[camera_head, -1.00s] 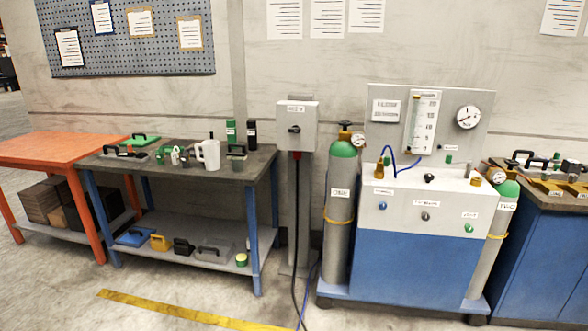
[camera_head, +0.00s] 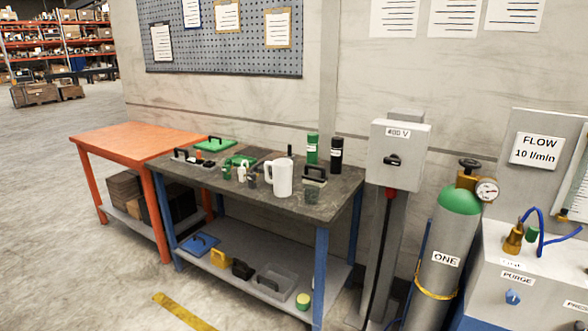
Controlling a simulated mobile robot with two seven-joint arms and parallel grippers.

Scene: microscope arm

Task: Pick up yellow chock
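The yellow chock (camera_head: 221,257) sits on the grey lower shelf (camera_head: 260,253) of the blue-legged workbench, towards its left front. It is small and blocky, with a blue flat item to its left and a black block (camera_head: 243,269) to its right. Neither of my grippers shows in the head view.
The bench top (camera_head: 320,206) holds a white jug (camera_head: 279,172), bottles and trays. An orange table (camera_head: 140,143) stands left of the bench. A grey switch box (camera_head: 399,153) on a post and a gas cylinder (camera_head: 447,245) stand right. Floor in front is clear, with a yellow stripe (camera_head: 184,312).

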